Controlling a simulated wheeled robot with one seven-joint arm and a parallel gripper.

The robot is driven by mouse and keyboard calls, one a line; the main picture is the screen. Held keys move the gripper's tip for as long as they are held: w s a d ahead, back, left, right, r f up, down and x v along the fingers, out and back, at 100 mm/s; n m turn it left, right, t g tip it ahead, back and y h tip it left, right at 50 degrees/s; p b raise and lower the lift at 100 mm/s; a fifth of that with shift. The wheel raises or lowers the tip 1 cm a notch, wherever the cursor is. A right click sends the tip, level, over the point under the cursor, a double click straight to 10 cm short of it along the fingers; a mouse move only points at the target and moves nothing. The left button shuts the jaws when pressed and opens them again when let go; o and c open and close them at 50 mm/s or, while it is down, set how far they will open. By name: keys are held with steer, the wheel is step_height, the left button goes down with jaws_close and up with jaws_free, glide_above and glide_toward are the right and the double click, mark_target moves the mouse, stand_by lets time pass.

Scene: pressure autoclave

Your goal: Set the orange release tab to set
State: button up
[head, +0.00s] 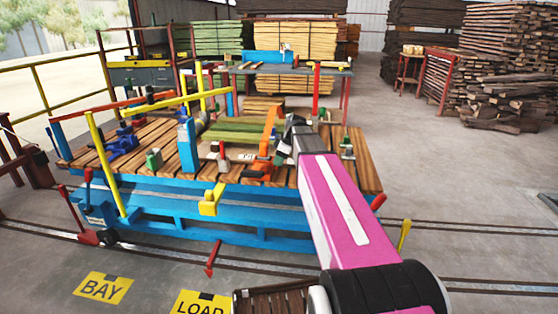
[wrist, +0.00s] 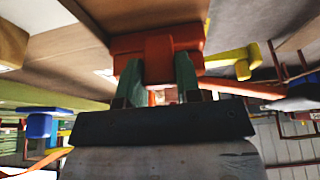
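The orange release tab (wrist: 158,60) shows in the wrist view as a narrow orange piece in front of a wider orange block. My gripper (wrist: 158,80) has its two green fingers apart, one on each side of the tab. The gaps beside the tab look very small, and I cannot tell whether the fingers press on it. My arm hides part of that area, and the tab is too small to make out there.
A yellow bracket (head: 211,199) hangs on the blue frame's front edge. A yellow rail (head: 165,101) crosses the left side. Floor at right is mostly clear.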

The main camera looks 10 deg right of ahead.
steer(key=shift+w+a+h, duration=0.1)
steer(key=shift+a+h, duration=0.25)
steer(key=shift+h, duration=0.35)
steer(key=o, duration=0.9)
steer(key=shift+r, duration=0.2)
steer(key=v, duration=1)
steer(key=shift+w+d+r, duration=0.15)
steer(key=shift+r, duration=0.15)
